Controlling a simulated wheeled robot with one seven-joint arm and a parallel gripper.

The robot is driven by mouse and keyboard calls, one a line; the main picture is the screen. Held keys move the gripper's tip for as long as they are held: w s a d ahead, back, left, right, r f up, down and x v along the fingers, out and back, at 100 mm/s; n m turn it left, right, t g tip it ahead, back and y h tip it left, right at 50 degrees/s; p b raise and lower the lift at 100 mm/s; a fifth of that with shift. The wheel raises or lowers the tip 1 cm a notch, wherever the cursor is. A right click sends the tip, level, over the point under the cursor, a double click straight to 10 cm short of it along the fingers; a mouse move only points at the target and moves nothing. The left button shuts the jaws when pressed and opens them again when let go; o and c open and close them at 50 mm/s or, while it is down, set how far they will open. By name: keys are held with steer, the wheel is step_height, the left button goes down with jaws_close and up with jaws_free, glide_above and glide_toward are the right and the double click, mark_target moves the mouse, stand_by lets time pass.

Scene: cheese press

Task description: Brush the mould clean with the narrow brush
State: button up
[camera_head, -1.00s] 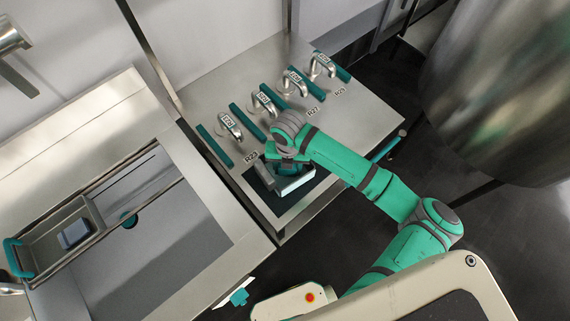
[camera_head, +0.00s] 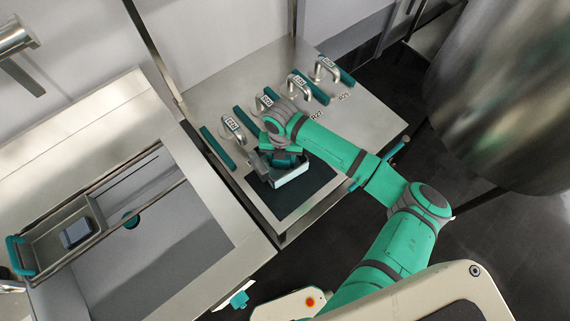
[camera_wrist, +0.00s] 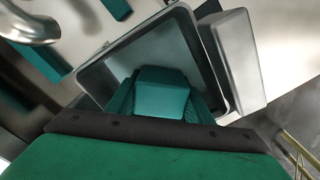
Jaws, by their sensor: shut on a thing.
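My gripper (camera_head: 284,158) is over the dark mat on the steel bench, pointing down. In the wrist view its fingers (camera_wrist: 160,103) are shut on a light teal block (camera_wrist: 161,93), which sits within the outline of an open grey rectangular box (camera_wrist: 135,58). I take this box to be the mould. Its pale side (camera_head: 292,174) shows under my gripper in the head view. A grey slab (camera_wrist: 236,58) lies along one side of the box. I cannot tell whether the teal block is part of the box or a brush handle. No bristles show.
Several teal bars and metal handles with label tags (camera_head: 232,124) stand in a row behind my gripper. The dark mat (camera_head: 304,193) is bare in front. A sink with a tray (camera_head: 50,216) holding a grey-blue block (camera_head: 77,232) lies left. A large steel vessel (camera_head: 505,90) stands right.

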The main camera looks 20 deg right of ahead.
mark_target(290, 173)
steer(key=shift+w+a, duration=0.1)
steer(key=shift+w, duration=0.05)
steer(key=shift+s+d+r, duration=0.1)
steer(key=shift+s+d, duration=0.1)
steer(key=shift+s, duration=0.5)
steer(key=shift+s+d+r, duration=0.1)
steer(key=shift+s+d, duration=0.1)
steer(key=shift+s, duration=0.45)
steer(key=shift+s+d+f, duration=0.1)
steer(key=shift+s+d, duration=0.1)
steer(key=shift+s, duration=0.5)
steer(key=shift+s+d+f, duration=0.1)
steer(key=shift+s+d, duration=0.05)
steer(key=shift+s, duration=0.5)
steer(key=shift+w+a+f, duration=0.1)
steer(key=shift+w+a, duration=0.1)
steer(key=shift+w, duration=0.55)
steer(key=shift+w+a+f, duration=0.1)
steer(key=shift+w+a, duration=0.1)
steer(key=shift+w, duration=0.5)
